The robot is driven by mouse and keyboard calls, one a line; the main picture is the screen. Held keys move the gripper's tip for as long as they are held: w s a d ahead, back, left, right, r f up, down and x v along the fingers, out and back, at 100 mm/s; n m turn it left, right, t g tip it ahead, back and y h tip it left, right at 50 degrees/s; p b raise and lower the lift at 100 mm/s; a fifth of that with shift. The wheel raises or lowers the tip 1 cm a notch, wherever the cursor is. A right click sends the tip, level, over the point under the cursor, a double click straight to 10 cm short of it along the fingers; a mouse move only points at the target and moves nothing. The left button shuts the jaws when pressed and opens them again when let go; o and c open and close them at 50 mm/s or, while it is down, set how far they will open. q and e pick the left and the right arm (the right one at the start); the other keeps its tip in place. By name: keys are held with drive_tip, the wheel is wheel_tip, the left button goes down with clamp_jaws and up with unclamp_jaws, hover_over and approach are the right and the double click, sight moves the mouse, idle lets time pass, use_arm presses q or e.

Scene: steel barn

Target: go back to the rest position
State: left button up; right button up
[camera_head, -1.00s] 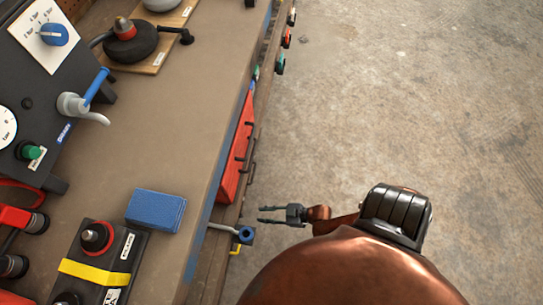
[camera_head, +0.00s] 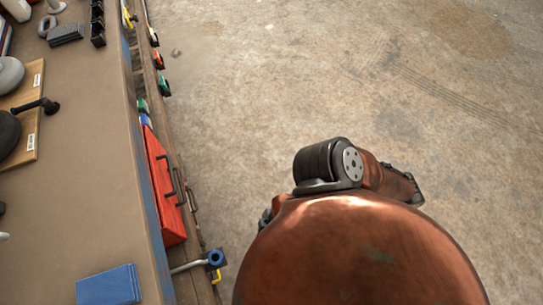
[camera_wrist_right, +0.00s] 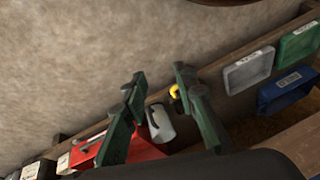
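My right gripper (camera_wrist_right: 160,76) shows in the right wrist view with its two dark green fingers spread apart and nothing between them. Beyond the fingers are a red box, a white container and the edge of a wooden shelf. In the head view one copper-coloured arm of mine rises from the bottom over the concrete floor, right of the workbench (camera_head: 88,195). Its gripper is hidden there behind the arm. My left gripper is in neither view.
The floor at right is clear.

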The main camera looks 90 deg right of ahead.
drive_tip(key=shift+m+g+h, duration=0.4)
drive_tip(key=shift+g+h, duration=0.1)
drive_tip(key=shift+g, duration=0.2)
drive_tip(key=s+d+r, duration=0.3)
drive_tip(key=s, duration=0.1)
